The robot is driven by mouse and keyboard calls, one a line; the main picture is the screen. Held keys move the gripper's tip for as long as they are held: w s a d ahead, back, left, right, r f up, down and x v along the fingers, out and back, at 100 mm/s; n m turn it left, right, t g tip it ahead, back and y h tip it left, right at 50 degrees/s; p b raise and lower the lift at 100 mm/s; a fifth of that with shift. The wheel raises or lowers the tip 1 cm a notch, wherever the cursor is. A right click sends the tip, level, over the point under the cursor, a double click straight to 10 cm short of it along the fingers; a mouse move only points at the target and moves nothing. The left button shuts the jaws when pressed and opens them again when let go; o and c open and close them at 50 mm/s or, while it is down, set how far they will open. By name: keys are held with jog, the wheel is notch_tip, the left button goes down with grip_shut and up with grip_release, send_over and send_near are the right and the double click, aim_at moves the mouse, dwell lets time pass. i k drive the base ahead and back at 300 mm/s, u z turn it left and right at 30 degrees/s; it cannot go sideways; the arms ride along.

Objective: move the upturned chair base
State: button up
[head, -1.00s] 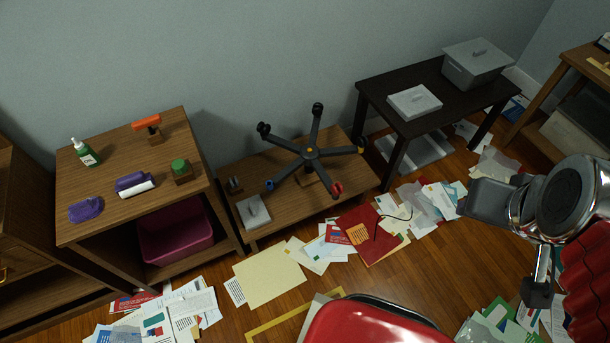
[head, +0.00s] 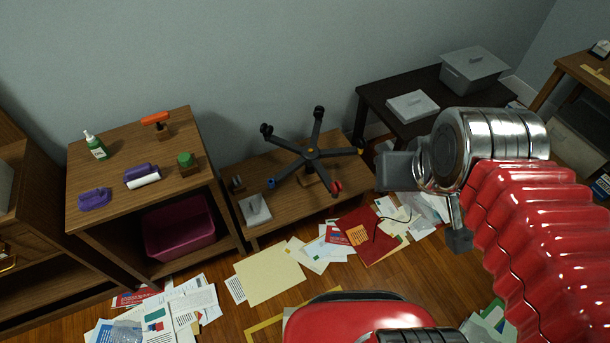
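The upturned chair base (head: 311,153) is a black star of several legs with casters pointing up. It sits on the low wooden table against the wall in the head view. One caster is red, one blue and one yellow, and the hub has a yellow centre. My gripper (head: 428,206) is to the right of the chair base, nearer the camera and apart from it. Its grey pad and dark tip stand wide apart with nothing seen between them, so it looks open.
The low wooden table (head: 283,207) also bears a grey box (head: 254,210). A wooden shelf unit (head: 84,172) stands left of it, a dark table (head: 437,114) right. Papers (head: 268,274) litter the floor.

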aim_at(311, 154)
jog(key=u, duration=1.2)
jog(key=i, duration=1)
jog(key=u, duration=0.05)
